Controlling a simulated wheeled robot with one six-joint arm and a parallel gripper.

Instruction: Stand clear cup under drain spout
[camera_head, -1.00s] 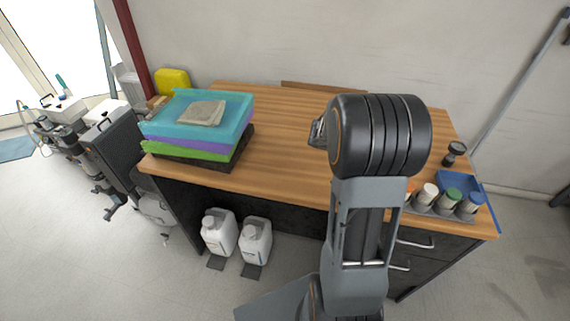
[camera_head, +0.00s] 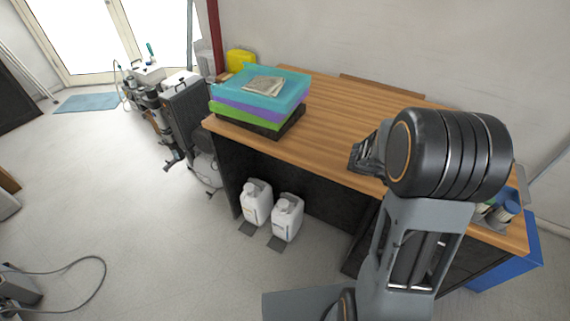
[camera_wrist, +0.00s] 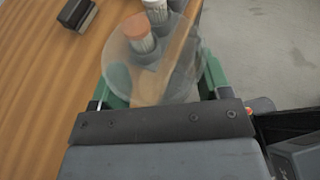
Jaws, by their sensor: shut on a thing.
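My gripper (camera_wrist: 160,85) is shut on the clear cup (camera_wrist: 118,60), a transparent round cup between its green fingers in the wrist view. Bottles on the worktop show through the cup. In the head view my arm reaches over the wooden desk, and the cup is hidden there. A dark compressor unit (camera_head: 187,108) stands left of the desk, with pale and dark equipment (camera_head: 146,80) beside it. I cannot make out a drain spout at this distance.
The wooden desk (camera_head: 345,125) bears a stack of teal, purple and green trays (camera_head: 262,95). White jugs (camera_head: 287,217) stand below it. Small bottles (camera_head: 508,211) sit at its right end. The floor on the left is mostly open, with a cable (camera_head: 95,290) at the lower left.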

